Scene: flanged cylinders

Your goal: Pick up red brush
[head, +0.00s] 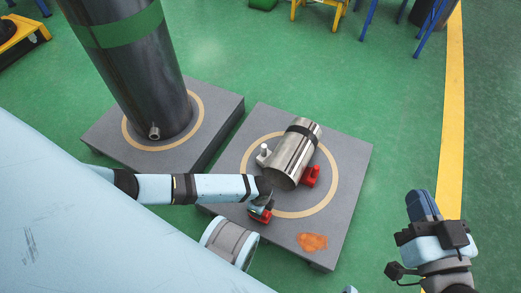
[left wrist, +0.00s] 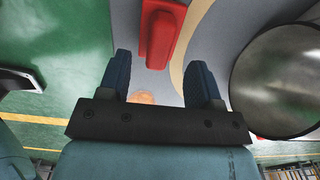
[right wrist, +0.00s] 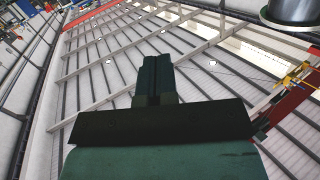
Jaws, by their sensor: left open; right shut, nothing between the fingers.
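A red brush (left wrist: 160,35) lies on the grey platform in the left wrist view, ahead of my left gripper (left wrist: 160,72). That gripper is open, with a finger toward either side of the brush's near end and no visible contact. In the head view the red brush (head: 262,212) is small and partly hidden by my left gripper (head: 264,200) at the platform's near left side. My right gripper (head: 422,205) is shut and empty at the right of the head view, away from the platform; it also shows in the right wrist view (right wrist: 156,68).
A shiny metal cylinder (head: 293,155) with a black band lies on the platform (head: 343,160), with a red fitting (head: 311,176) and a white fitting (head: 263,155) beside it. An orange patch (head: 312,242) marks the platform. A tall dark cylinder (head: 135,70) stands on another platform (head: 215,104).

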